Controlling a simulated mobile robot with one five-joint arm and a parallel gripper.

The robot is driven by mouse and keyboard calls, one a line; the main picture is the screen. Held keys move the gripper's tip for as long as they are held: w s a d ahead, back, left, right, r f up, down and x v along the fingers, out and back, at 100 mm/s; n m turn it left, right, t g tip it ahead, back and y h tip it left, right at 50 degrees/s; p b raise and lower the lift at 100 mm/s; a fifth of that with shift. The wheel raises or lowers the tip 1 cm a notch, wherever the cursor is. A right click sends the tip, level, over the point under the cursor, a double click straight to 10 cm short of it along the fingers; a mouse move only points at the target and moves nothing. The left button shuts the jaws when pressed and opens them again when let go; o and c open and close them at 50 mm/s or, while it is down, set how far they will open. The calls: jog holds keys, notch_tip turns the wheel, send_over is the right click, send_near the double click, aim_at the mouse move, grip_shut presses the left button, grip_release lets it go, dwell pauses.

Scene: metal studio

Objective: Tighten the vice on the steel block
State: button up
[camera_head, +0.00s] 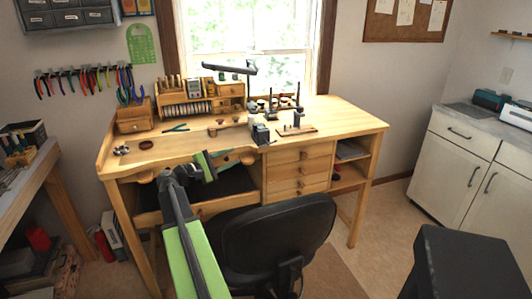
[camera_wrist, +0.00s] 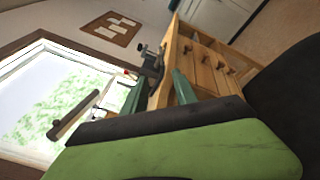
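A small dark grey vice (camera_head: 261,134) sits at the front edge of the wooden workbench (camera_head: 345,122), right of its curved cut-out. In the wrist view the vice (camera_wrist: 152,66) shows beyond and between my fingers, at the bench edge. I cannot make out the steel block or the vice handle clearly at this size. My gripper (camera_head: 240,158) is in front of the bench, left of and a little below the vice, apart from it. In the wrist view its two teal fingers (camera_wrist: 160,80) stand apart with nothing held between them.
A black chair (camera_head: 275,235) stands in front of the bench, right of my arm, and a dark stool (camera_head: 465,265) is at the lower right. Pliers (camera_head: 177,128) and small tools lie on the bench. A lamp (camera_head: 230,69) overhangs it. The bench's right top is clear.

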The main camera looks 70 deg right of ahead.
aim_at(266, 142)
jog(key=x, duration=1.7)
